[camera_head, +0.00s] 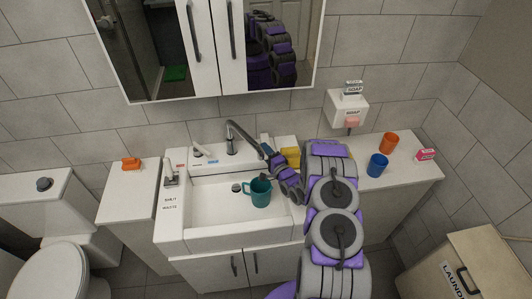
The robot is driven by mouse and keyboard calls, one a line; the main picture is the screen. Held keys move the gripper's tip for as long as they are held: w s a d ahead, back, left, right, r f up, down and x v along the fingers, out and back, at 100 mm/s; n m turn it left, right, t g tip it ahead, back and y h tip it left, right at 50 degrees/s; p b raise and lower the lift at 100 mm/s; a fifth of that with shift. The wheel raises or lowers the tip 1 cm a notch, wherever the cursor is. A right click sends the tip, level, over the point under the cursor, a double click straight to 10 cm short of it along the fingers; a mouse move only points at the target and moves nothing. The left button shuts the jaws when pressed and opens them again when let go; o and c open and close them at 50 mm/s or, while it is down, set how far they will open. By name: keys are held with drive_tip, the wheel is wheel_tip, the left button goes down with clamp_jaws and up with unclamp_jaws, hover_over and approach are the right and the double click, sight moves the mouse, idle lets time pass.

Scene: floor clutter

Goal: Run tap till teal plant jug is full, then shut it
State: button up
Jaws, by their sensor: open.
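The teal jug (259,194) stands upright in the white basin (211,204), its handle to the left. I cannot see how full it is. The grey tap spout (243,134) arches above and behind it, and no water stream shows. A white lever (201,150) stands left of the spout, with a blue mark near it. My gripper (268,152) is open, close to the spout's end and above the jug's back right. My gripper and arm partly hide the area right of the spout, so I cannot tell whether it touches anything.
Another lever (170,176) is on the basin's left rim, above "SHUT WASTE" lettering. A yellow item (291,156) sits behind my wrist. Orange (388,144) and blue (377,165) cups stand on the right counter. A soap dispenser (346,108) and mirrored cabinet (212,45) are on the wall.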

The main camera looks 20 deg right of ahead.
drive_tip(key=shift+c, duration=0.4)
clamp_jaws()
drive_tip(key=shift+f, duration=0.1)
